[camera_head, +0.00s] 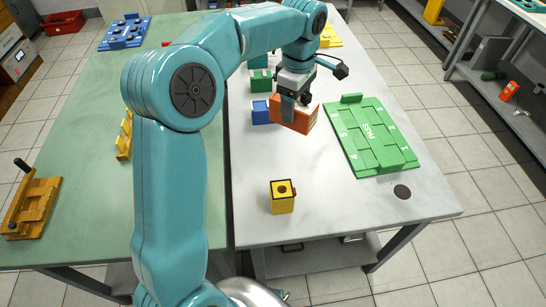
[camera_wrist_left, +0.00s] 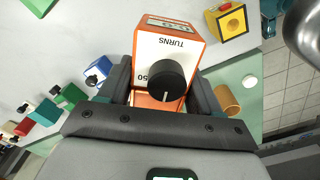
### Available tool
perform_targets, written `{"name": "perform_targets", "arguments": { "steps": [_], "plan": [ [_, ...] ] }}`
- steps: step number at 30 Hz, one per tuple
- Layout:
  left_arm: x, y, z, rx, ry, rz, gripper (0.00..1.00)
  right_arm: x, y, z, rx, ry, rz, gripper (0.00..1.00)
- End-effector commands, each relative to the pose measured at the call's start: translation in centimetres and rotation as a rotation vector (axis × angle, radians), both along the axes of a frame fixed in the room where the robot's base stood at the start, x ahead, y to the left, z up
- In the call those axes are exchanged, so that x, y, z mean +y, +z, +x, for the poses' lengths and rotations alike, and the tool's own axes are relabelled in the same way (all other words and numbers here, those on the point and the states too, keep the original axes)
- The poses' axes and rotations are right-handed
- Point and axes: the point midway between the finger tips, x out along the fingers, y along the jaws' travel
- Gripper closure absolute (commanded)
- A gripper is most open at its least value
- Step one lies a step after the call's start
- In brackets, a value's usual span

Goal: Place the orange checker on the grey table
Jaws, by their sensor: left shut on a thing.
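The orange checker (camera_head: 296,115) is a box with orange sides over the grey table (camera_head: 340,200). In the left wrist view the orange checker (camera_wrist_left: 172,40) shows a white face marked TURNS and a black knob. My left gripper (camera_head: 290,98) is shut on it from above, with a finger on either side in the wrist view (camera_wrist_left: 161,84). The checker looks tilted in the head view; its underside is hidden, and I cannot tell whether it touches the table. My right gripper is in neither view.
A blue block (camera_head: 261,112) and a green block (camera_head: 261,80) stand left of the checker. A green PASS board (camera_head: 371,130) lies to its right. A yellow box (camera_head: 282,197) stands nearer. The grey table's front is mostly clear. A green table (camera_head: 80,160) adjoins on the left.

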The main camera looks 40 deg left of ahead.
Motion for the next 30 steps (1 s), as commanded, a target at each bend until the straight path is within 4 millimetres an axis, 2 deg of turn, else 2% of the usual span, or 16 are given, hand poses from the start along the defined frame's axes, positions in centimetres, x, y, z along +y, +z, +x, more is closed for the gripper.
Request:
{"name": "perform_targets", "arguments": {
  "steps": [1, 3, 6, 10, 13, 17, 24, 27, 30],
  "plan": [
    [1.4, 0.4, -0.2, -0.004, 0.134, 0.000, 0.80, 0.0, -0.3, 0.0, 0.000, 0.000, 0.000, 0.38],
    [2.8, 1.1, -0.5, -0.004, 0.305, -0.001, 0.80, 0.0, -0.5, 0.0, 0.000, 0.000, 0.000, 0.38],
    [4.4, 1.8, -0.9, -0.004, 0.495, -0.001, 0.80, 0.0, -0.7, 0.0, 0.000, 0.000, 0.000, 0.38],
    [5.6, 2.3, -1.3, -0.003, 0.640, -0.002, 0.80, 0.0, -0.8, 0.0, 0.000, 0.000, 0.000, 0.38],
    [5.9, 1.6, -1.4, 0.000, 0.681, -0.002, 0.80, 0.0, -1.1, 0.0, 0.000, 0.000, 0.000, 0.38],
    [6.0, -1.7, -1.4, 0.004, 0.687, -0.002, 0.80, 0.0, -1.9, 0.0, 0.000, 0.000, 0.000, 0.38],
    [5.9, -8.8, -1.3, 0.004, 0.682, -0.003, 0.80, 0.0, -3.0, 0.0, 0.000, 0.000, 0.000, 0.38],
    [6.0, -11.1, -1.3, 0.003, 0.682, -0.002, 0.80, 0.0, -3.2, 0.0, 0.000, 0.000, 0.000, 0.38],
    [5.9, -12.5, -1.3, 0.001, 0.682, -0.002, 0.80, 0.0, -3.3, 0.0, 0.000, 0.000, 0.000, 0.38]
  ]
}}
